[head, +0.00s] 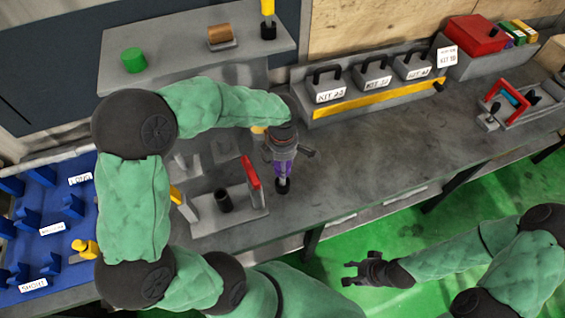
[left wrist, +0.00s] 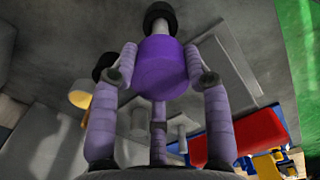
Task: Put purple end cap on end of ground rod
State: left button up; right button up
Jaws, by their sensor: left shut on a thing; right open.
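The purple end cap (left wrist: 163,68) is held between the two fingertips of my left gripper (left wrist: 163,75). In the head view the purple end cap (head: 284,168) shows below my left gripper (head: 283,165), which points down over the grey bench. A grey rod with a black end (left wrist: 160,16) shows just beyond the cap in the left wrist view, in line with it. The dark end also shows below the cap in the head view (head: 283,186). I cannot tell whether the cap is seated on the rod. My right gripper (head: 363,269) is open and empty above the green floor.
Left of the cap stands a grey fixture (head: 238,222) with a black cup (head: 223,200) and a red bar (head: 252,172). A blue rack (head: 60,215) lies far left. Grey kit boxes (head: 330,88) stand behind. The bench right of my left gripper is clear.

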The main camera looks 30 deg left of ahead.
pick_arm(q)
jog(key=shift+f+b, duration=0.7)
jog(key=shift+f, duration=0.15)
jog(key=o, duration=1)
notch_tip(320, 180, up, 12)
dwell(0.5)
